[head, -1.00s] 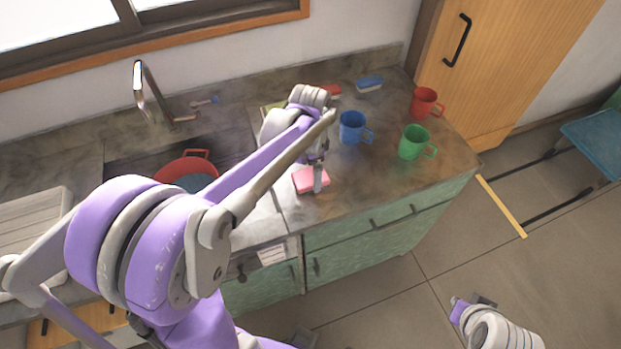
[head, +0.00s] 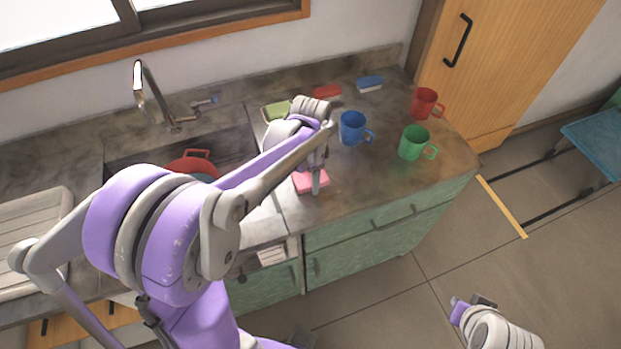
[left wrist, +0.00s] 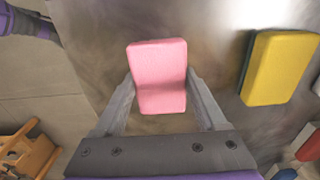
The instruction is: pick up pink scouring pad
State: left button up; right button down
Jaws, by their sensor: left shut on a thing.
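The pink scouring pad (head: 308,183) is on the worktop near its front edge, right of the sink. In the left wrist view the pad (left wrist: 158,75) lies between the two fingers, which touch its sides. My left gripper (head: 316,180) reaches down from above and is shut on the pad. Part of the pad is hidden behind a finger in the head view. I cannot tell any gap between pad and worktop. My right gripper (head: 472,308) shows small at the lower right, away from the counter; its jaws are unclear.
A blue mug (head: 352,128), green mug (head: 413,143) and red mug (head: 425,103) stand to the right. Red (head: 327,92) and blue (head: 369,83) blocks lie behind. The sink holds a red pot (head: 192,165).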

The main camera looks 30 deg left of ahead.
pick_arm(q)
jog(key=shift+r, duration=0.1)
